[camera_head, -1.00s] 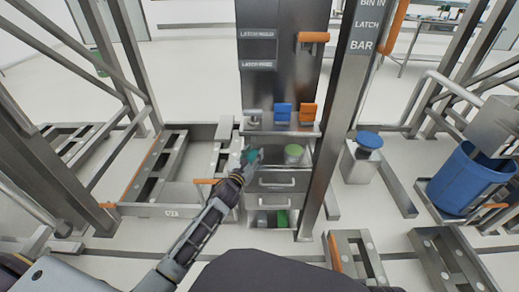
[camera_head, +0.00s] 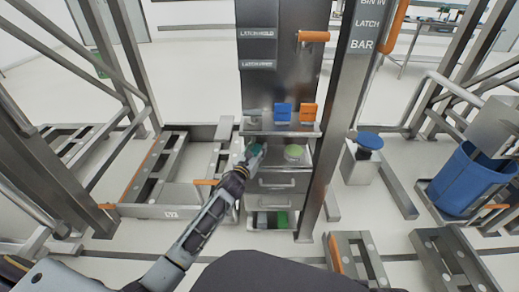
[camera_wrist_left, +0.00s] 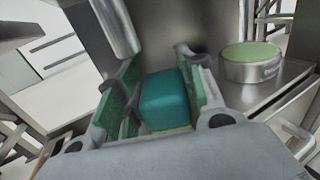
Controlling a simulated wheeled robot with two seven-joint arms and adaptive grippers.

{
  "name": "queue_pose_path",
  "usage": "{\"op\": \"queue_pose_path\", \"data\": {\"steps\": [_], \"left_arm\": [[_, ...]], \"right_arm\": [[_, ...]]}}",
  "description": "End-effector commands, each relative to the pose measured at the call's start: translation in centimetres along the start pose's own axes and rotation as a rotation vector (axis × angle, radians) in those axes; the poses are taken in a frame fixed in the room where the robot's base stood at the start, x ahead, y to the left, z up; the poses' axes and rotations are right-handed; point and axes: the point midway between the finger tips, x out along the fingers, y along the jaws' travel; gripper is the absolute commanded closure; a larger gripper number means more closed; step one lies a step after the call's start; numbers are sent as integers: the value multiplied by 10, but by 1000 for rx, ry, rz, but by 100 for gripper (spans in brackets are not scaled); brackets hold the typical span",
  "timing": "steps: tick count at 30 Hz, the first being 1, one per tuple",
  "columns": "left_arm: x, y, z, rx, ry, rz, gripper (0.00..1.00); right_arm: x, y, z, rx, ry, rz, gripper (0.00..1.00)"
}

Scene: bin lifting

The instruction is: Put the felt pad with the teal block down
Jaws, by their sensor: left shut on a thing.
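My left gripper (camera_head: 252,157) reaches to the metal cabinet's upper bay, left of the round tin with the green top. The teal block (camera_wrist_left: 163,99) sits between its two green-lined fingers in the left wrist view; in the head view the block (camera_head: 254,149) shows small at the fingertips. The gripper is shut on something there. A thin yellowish-green edge, perhaps the felt pad (camera_wrist_left: 172,131), shows below the block; the rest is hidden by the gripper's body. I cannot tell whether it touches the surface below. My right gripper is not in view.
The green-topped tin (camera_wrist_left: 250,62) stands to the right on a metal surface; it also shows in the head view (camera_head: 294,153). Blue (camera_head: 282,112) and orange (camera_head: 308,113) pieces stand on the ledge above. An upright post (camera_head: 325,150) flanks the cabinet on the right.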

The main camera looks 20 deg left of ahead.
Motion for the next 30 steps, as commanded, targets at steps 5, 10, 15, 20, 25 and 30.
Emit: {"op": "queue_pose_path", "data": {"steps": [5, 10, 15, 20, 25, 30], "left_arm": [[17, 0, 0, 0, -2, 0, 90], [26, -1, -5, -2, 0, 0, 90], [26, 0, -15, -1, 1, 0, 90], [26, 0, -15, -1, 0, 0, 90], [26, 0, -15, -1, 0, 0, 90], [26, 0, -17, 0, 0, 0, 90]], "right_arm": [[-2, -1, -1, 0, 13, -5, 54], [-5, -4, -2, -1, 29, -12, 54], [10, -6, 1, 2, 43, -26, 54], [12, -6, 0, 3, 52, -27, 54], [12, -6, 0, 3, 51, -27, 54], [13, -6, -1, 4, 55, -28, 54]]}}
